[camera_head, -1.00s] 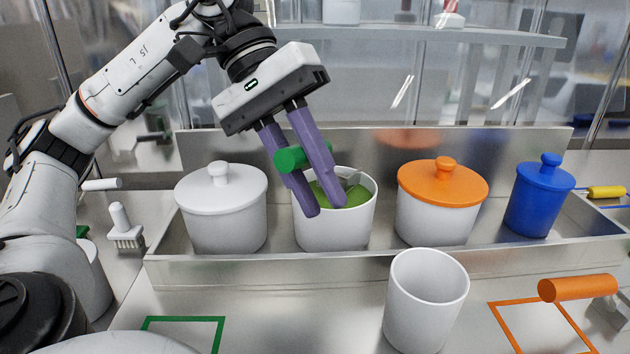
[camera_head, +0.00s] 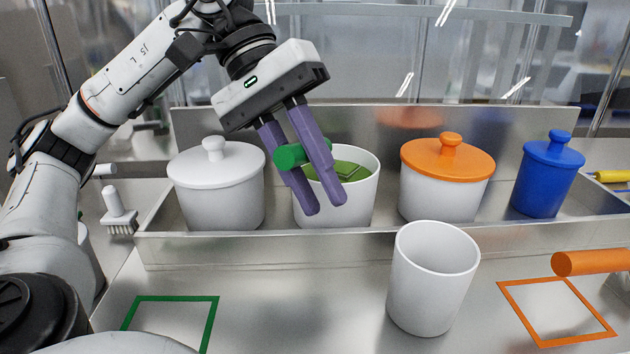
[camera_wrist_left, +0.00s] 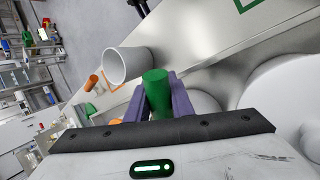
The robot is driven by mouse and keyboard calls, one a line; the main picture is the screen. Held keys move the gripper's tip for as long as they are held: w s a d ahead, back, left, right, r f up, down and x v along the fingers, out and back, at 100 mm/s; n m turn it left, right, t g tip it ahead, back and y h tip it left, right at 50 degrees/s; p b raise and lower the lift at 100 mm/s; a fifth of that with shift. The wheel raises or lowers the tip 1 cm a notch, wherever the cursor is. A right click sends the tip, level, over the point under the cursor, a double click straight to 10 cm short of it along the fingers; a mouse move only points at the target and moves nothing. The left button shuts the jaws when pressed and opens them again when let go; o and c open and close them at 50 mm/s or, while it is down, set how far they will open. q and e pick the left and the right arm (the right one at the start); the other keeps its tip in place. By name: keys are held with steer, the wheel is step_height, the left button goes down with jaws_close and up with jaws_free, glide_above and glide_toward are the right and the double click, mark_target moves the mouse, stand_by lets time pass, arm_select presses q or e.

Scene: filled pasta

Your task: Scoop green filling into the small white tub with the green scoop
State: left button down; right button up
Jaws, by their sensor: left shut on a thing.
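The green scoop's handle (camera_head: 288,156) is clamped between the purple fingers of my left gripper (camera_head: 324,205), at the open white pot with green filling (camera_head: 352,171). The fingers cross in front of the pot's left side. I cannot clearly make out the scoop's head; the fingers and the filling hide most of it. The green handle also shows upright between the fingers in the left wrist view (camera_wrist_left: 157,95). The small white tub (camera_head: 433,285) stands upright on the counter, in front and to the right of the pot; its visible inside looks empty. My right gripper is out of view.
A white lidded pot (camera_head: 215,190), an orange-lidded pot (camera_head: 447,178) and a blue lidded jar (camera_head: 547,182) share the metal trough (camera_head: 300,247). Green (camera_head: 212,325) and orange (camera_head: 525,312) outlines mark the counter. An orange handle (camera_head: 592,262) lies at the right.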

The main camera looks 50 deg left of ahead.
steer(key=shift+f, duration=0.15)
arm_select(q)
steer(key=shift+r, duration=0.1)
